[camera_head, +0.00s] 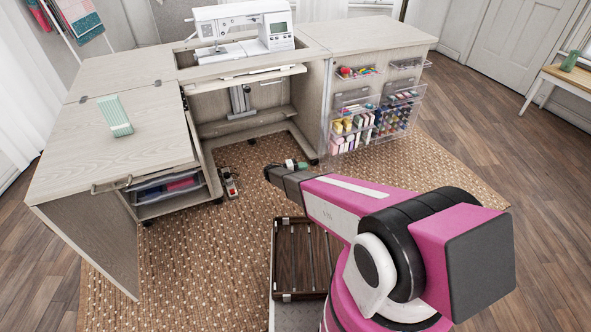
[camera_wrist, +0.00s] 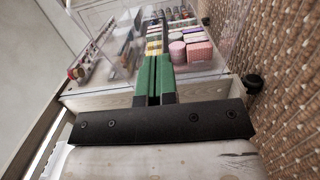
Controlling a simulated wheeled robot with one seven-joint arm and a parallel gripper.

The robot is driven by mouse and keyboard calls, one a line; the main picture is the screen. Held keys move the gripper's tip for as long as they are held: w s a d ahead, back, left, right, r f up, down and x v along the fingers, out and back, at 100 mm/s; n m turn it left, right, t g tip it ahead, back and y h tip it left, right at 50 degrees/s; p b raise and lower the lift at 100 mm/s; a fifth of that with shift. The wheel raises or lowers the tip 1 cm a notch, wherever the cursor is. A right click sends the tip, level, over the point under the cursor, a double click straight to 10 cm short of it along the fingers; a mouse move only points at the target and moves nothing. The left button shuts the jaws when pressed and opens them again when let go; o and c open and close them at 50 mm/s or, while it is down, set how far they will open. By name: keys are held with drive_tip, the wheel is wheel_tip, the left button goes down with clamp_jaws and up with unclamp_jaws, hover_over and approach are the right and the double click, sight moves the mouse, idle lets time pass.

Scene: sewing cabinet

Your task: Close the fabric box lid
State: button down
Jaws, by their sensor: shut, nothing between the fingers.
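No box with a clearly visible lid shows. A clear box (camera_head: 168,189) with folded red and blue fabric sits under the left tabletop of the sewing cabinet; I cannot tell whether it has a lid. My gripper (camera_head: 300,164) is over the rug in front of the cabinet's knee space, to the right of that box and apart from it. In the wrist view its two green fingers (camera_wrist: 158,62) lie together, shut and empty. They point towards clear bins (camera_wrist: 215,72) with spools and small pink and yellow items.
The sewing machine (camera_head: 243,28) stands on the cabinet. Clear bins (camera_head: 372,117) hang on the cabinet's right side. A cabinet panel (camera_head: 85,235) stands out front left. A power strip (camera_head: 229,183) lies on the floor.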

drive_tip(key=shift+s+d, duration=0.25)
drive_tip(key=shift+d, duration=0.7)
drive_tip(key=shift+s+d, duration=0.25)
drive_tip(key=shift+d, duration=0.65)
drive_tip(key=shift+s+d, duration=0.25)
drive_tip(key=shift+d, duration=0.7)
